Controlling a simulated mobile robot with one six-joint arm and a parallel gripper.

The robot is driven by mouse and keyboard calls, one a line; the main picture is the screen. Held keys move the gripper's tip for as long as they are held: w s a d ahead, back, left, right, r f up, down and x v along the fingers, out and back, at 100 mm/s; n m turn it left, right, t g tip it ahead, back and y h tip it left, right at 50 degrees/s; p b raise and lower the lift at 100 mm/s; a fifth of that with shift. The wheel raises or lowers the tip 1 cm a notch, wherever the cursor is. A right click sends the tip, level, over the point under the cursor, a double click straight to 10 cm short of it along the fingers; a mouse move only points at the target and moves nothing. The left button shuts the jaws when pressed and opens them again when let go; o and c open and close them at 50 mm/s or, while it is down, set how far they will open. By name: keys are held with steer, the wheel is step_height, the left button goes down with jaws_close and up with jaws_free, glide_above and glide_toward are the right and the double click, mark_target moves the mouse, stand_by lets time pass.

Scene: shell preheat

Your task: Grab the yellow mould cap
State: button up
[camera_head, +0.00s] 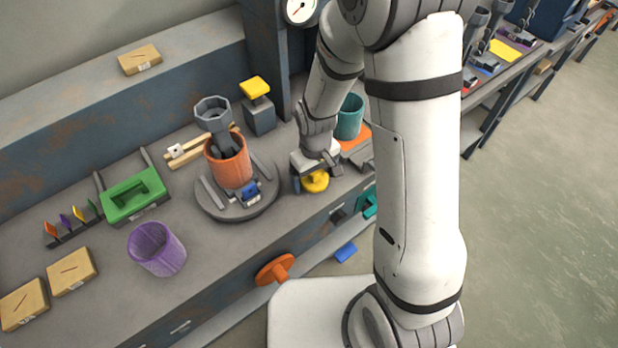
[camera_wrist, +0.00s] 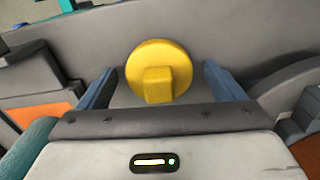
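A yellow round cap with a square knob (camera_wrist: 158,88) lies in the middle of the wrist view. In the head view the yellow cap (camera_head: 315,183) is near the front edge of the bench, directly under my gripper (camera_head: 314,171). In the wrist view the two bluish fingers of my gripper (camera_wrist: 159,70) stand apart, one on each side of the cap. Gaps show between the fingers and the knob, so my gripper is open and empty. Part of the cap is hidden by my gripper in the head view.
An orange pot (camera_head: 229,168) stands on a round grey turntable (camera_head: 247,212) to the left. A teal pot (camera_head: 349,119) is behind my gripper on the right. A grey block with a yellow square top (camera_head: 256,87) stands behind. A purple pot (camera_head: 157,249) is further left.

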steer(key=c, duration=1)
